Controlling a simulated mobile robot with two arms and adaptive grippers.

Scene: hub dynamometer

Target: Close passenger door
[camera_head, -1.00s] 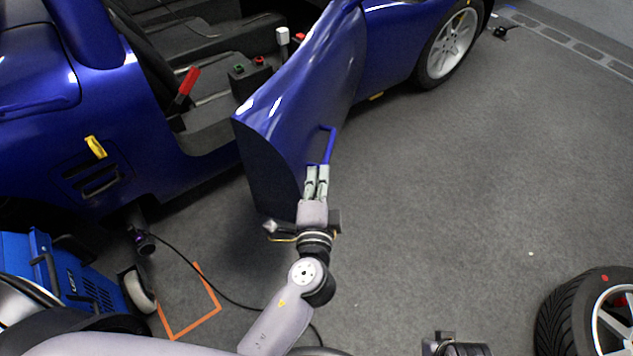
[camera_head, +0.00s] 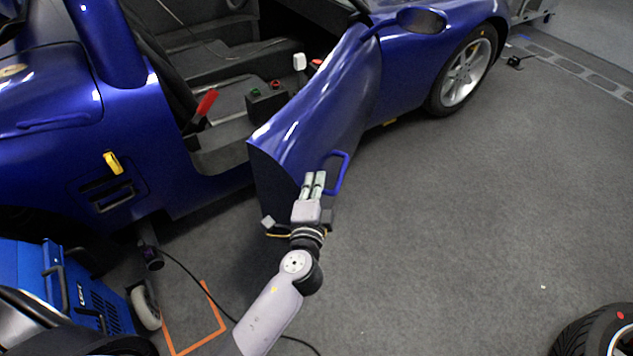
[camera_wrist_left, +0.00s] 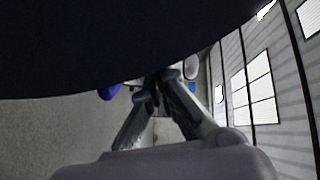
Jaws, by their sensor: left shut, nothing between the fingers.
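The blue passenger door (camera_head: 322,100) stands open, swung out from the blue car body (camera_head: 150,175). A blue loop handle (camera_head: 341,173) sticks out from its outer face. My left gripper (camera_head: 316,178) is shut and empty, at the outer face near the door's rear edge, just left of the handle. I cannot tell whether the fingers touch the door. In the left wrist view, the fingers (camera_wrist_left: 158,90) come together below a large dark surface that fills the top. My right gripper is not in view.
A blue machine on wheels (camera_head: 75,290) stands at the lower left, with a black cable on the floor near an orange floor marking (camera_head: 200,335). A loose tyre (camera_head: 600,330) lies at the lower right. The grey floor (camera_head: 450,220) right of the door is clear.

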